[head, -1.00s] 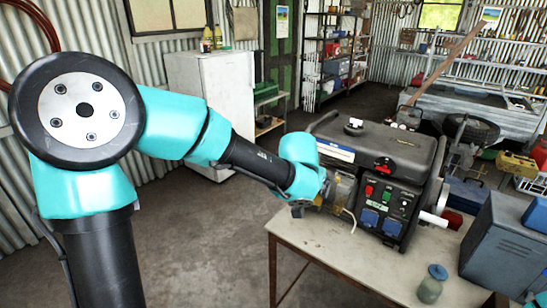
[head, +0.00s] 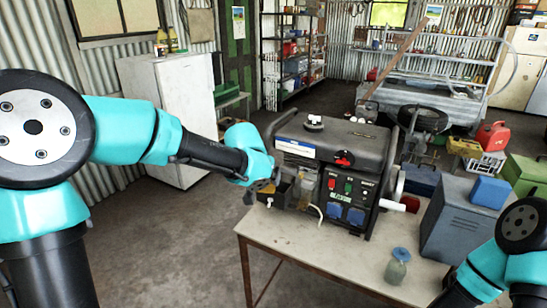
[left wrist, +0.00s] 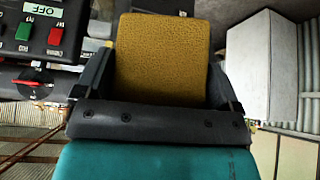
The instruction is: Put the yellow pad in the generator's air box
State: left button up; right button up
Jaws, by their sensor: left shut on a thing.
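The yellow pad (left wrist: 162,60) is a flat, textured, mustard block. In the left wrist view it stands between the two dark fingers of my left gripper (left wrist: 160,85), which is shut on it. In the head view my left gripper (head: 266,186) is just off the left end of the black generator (head: 345,155); the pad is too small there to make out clearly. A small box-like part (head: 305,185) on the generator's front left looks like the air box. I cannot tell whether it is open. My right gripper is out of view.
The generator stands on a pale table (head: 290,235). A jar (head: 397,268) stands near its front edge, and a grey metal box (head: 455,225) with a blue item on top is at the right. My right arm shows at the lower right. The table's front left is clear.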

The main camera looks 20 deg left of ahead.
pick_arm(q)
jog(key=w+m+h, duration=0.2)
jog(key=w+m, duration=0.1)
jog(key=w, duration=0.9)
jog(key=shift+w+d+f+m+g, duration=0.15)
jog(key=shift+w+f+m+g, duration=0.15)
jog(key=shift+m, duration=0.1)
notch_tip(320, 180, down, 8)
jog(key=shift+f, duration=0.15)
dwell(0.7)
jog(key=o, duration=0.7)
